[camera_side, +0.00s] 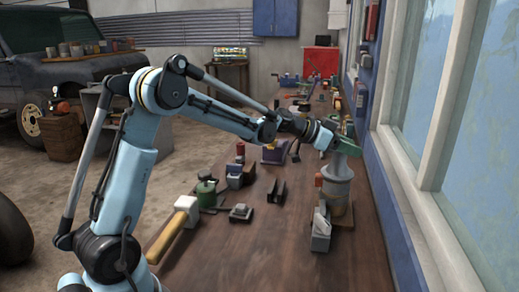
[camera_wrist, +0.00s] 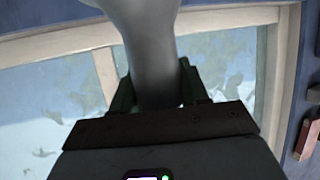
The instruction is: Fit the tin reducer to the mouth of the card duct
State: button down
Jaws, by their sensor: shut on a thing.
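My gripper (camera_side: 345,143), with green fingers, is at the right of the bench in the side view. It is shut on the narrow neck of the grey tin reducer (camera_side: 340,165). In the wrist view the reducer (camera_wrist: 152,50) stands between the two green fingers (camera_wrist: 157,90) and flares wider away from the neck. The tan card duct (camera_side: 337,205) stands upright on the bench below the reducer. The reducer is right above the duct's upper end, roughly in line with it. I cannot tell whether its rim is around the mouth or only touching; the duct is not visible in the wrist view.
A small orange-red block (camera_side: 319,180) is beside the duct. A grey block-like tool (camera_side: 321,232) stands in front of it. The window frame (camera_side: 397,160) runs close on the right. A mallet (camera_side: 175,227) and several small tools lie left; the front bench is clear.

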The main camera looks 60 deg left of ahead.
jog(key=shift+f, duration=0.25)
jog(key=shift+f, duration=0.3)
grip_release()
